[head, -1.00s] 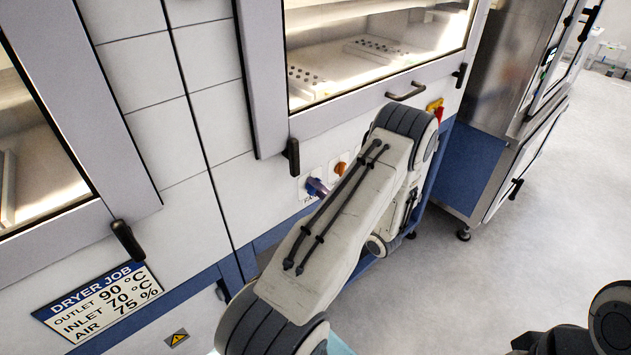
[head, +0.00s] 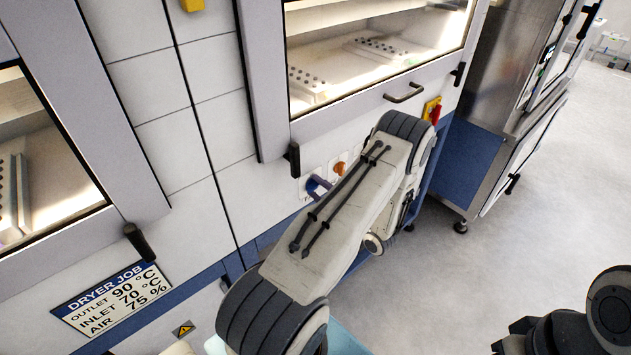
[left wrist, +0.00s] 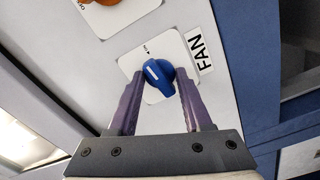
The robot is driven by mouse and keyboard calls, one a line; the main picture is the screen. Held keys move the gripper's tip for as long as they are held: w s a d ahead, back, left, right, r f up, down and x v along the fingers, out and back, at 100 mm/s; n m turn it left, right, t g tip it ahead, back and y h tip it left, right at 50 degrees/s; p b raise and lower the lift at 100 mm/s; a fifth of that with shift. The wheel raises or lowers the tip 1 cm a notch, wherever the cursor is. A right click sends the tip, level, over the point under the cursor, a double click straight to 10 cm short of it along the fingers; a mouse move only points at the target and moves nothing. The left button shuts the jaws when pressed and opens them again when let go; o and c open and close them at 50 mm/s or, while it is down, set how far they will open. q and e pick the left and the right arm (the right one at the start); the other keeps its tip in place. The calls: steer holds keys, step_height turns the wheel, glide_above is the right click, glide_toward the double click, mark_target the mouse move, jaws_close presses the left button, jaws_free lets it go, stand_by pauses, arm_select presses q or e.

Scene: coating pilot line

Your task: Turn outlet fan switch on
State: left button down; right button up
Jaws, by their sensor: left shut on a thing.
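The fan switch is a blue rotary knob (left wrist: 158,71) on a white plate beside a FAN label (left wrist: 201,52) in the left wrist view. A white mark shows on the knob, and a small printed arrow sits on the plate near it. My left gripper (left wrist: 159,83) has its two purple fingers on either side of the knob and is shut on it. In the head view the left gripper (head: 323,184) is at the cabinet's lower panel, partly hidden by my left arm.
An orange knob (head: 340,168) sits beside the fan switch, and a red and yellow switch (head: 433,111) is further right. A cabinet handle (head: 404,93) and a dark latch (head: 294,159) are above. A DRYER JOB sign (head: 112,300) is at lower left. Open floor lies right.

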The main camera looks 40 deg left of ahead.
arm_select(q)
steer(key=shift+m, duration=0.6)
steer(key=shift+c, duration=1.3)
jaws_free()
steer(key=shift+d, duration=0.1)
steer(key=d, duration=0.6)
steer(key=shift+s, duration=0.2)
